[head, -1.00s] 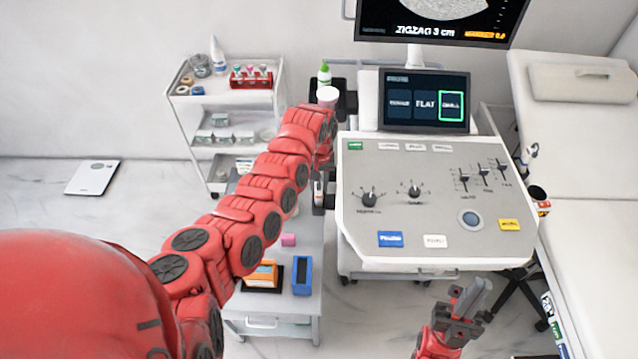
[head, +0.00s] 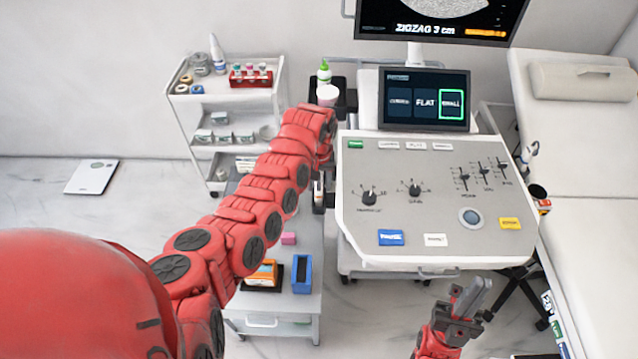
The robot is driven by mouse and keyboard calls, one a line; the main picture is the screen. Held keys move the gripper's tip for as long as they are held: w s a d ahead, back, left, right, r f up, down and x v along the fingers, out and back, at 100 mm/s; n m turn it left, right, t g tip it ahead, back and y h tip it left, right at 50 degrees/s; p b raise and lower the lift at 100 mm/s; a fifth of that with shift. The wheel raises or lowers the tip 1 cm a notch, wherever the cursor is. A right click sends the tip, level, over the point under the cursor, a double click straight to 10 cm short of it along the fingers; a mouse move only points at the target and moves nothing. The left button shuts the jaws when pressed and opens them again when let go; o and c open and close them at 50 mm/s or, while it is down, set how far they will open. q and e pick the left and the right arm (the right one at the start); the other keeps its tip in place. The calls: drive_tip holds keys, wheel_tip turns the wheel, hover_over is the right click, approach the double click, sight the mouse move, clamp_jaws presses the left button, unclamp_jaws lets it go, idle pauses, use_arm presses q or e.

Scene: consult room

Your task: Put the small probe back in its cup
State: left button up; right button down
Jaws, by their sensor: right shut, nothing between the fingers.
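My left arm reaches up from the lower left to the console's left side. Its gripper (head: 325,158) is small and dark there, mostly hidden by the arm's last links, so its jaws cannot be read. Just below it, a pale upright piece (head: 318,188) stands in a black holder on the console's left edge; I cannot tell if it is a probe. A white and dark probe-like piece (head: 527,154) is at the console's right edge, above a dark open cup (head: 537,191). Which one is the small probe is unclear. My right gripper (head: 478,291) is shut and empty below the console's front edge.
The console (head: 440,212) has knobs, sliders and a touch screen (head: 425,100) with the "SMALL" tile outlined green. A green-capped bottle (head: 324,74) and white round-topped piece (head: 328,95) stand at its back left. A cart (head: 225,108), low table (head: 270,308) and couch (head: 590,140) surround it.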

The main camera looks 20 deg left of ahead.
use_arm(q)
drive_tip(key=shift+o, duration=0.6)
drive_tip(key=shift+r, duration=0.1)
